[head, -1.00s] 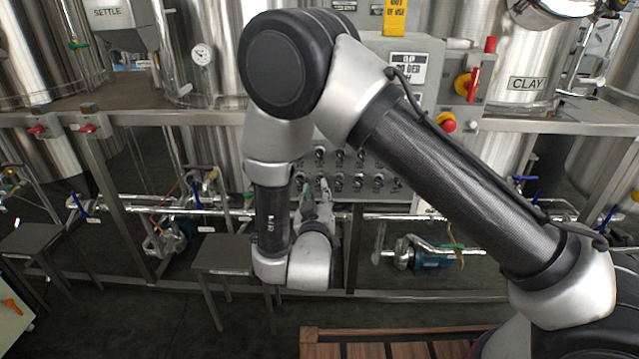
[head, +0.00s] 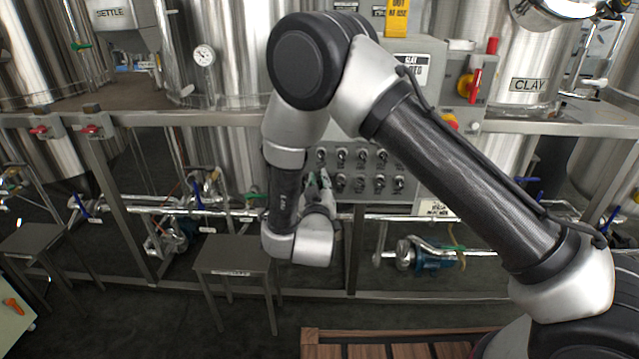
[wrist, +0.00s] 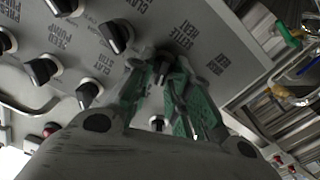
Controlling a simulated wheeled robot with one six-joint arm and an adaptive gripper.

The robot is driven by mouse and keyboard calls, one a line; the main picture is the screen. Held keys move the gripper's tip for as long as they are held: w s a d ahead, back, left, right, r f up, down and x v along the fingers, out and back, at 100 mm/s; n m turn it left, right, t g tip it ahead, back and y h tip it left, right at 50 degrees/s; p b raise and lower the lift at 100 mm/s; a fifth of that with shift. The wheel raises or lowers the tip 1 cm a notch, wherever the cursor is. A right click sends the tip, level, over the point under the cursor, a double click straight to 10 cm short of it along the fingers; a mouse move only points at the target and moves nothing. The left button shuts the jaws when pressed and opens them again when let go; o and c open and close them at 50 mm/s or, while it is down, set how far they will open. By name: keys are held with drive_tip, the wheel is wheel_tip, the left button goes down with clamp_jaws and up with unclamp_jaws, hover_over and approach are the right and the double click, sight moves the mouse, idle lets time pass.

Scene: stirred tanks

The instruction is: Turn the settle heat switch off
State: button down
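The settle heat switch (wrist: 160,68) is a dark knob on the grey panel in the wrist view, beside a partly covered label that seems to read SETTLE HEAT. My gripper (wrist: 165,75) has green-padded fingers, one on each side of this knob, with a gap between them. Whether the fingers touch the knob cannot be told. In the head view my gripper (head: 318,182) is at the left part of the panel's switch rows, and my arm hides part of the panel (head: 425,50). The exact angle of the knob is unclear.
A red-handled switch box (head: 468,82) is right of the panel. A rail (head: 200,117) crosses in front of the tanks. A stool (head: 235,255) stands below left.

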drive_tip(key=shift+n, duration=0.3)
drive_tip(key=n, duration=0.3)
drive_tip(key=shift+a+f, duration=0.1)
drive_tip(key=shift+a, duration=0.05)
drive_tip(key=shift+a+f+n, duration=0.1)
drive_tip(key=shift+n, duration=2)
drive_tip(key=c, duration=1.6)
unclamp_jaws()
drive_tip(key=shift+o, duration=0.2)
drive_tip(key=s, duration=1.2)
drive_tip(key=shift+a, duration=0.2)
